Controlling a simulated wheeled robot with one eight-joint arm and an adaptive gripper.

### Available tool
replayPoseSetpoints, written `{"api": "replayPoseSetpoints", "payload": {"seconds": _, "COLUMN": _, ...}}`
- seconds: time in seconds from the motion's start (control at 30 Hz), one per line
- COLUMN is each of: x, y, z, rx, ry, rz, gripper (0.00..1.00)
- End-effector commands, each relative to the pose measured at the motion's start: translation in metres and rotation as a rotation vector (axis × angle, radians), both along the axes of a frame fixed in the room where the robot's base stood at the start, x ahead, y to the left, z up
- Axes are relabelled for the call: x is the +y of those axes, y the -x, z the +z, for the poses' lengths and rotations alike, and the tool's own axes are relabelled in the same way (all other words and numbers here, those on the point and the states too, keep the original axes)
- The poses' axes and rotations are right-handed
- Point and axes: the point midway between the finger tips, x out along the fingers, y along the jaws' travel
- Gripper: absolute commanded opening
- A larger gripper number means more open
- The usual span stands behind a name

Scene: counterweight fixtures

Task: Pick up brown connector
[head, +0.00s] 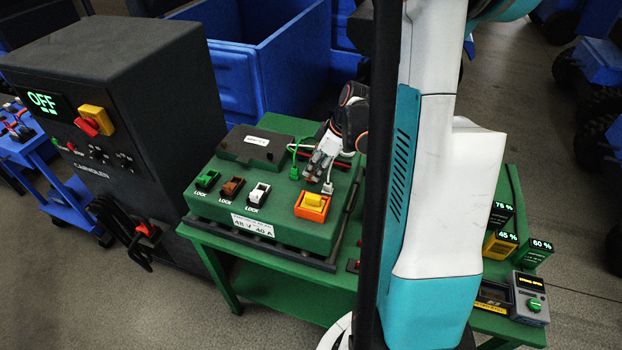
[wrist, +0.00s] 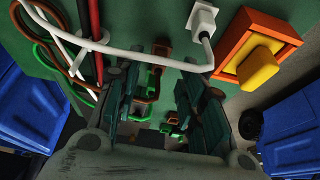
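My gripper (head: 320,166) is low over the back right part of the green fixture box (head: 285,222). In the wrist view its two dark fingers (wrist: 157,95) stand apart, with a gap between them. Small brown and green-edged shapes (wrist: 160,48) show in that gap; I cannot tell whether one is the brown connector. No brown connector is clear in the head view, where my gripper and arm hide part of the box. A brown socket (head: 232,188) sits on the box between a green socket (head: 207,181) and a white socket (head: 258,195).
A green connector (head: 294,173) and a white connector (head: 327,188), also in the wrist view (wrist: 203,22), are near my gripper. A white cable (wrist: 130,52) crosses before the fingers. An orange housing with a yellow button (head: 312,206) is close by. A dark cabinet (head: 165,110) stands left.

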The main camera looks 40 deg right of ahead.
Motion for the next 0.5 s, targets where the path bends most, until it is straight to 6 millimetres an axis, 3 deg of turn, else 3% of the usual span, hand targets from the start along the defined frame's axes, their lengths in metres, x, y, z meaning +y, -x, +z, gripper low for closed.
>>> {"api": "replayPoseSetpoints", "payload": {"seconds": 0.2, "x": 0.006, "y": -0.01, "z": -0.029, "rx": 0.0, "ry": 0.0, "rz": 0.001, "gripper": 0.37}}
{"api": "replayPoseSetpoints", "payload": {"seconds": 0.43, "x": 0.006, "y": -0.011, "z": -0.03, "rx": 0.0, "ry": 0.0, "rz": 0.0, "gripper": 0.37}}
{"api": "replayPoseSetpoints", "payload": {"seconds": 0.5, "x": 0.006, "y": -0.011, "z": -0.03, "rx": 0.0, "ry": 0.0, "rz": 0.0, "gripper": 0.25}}
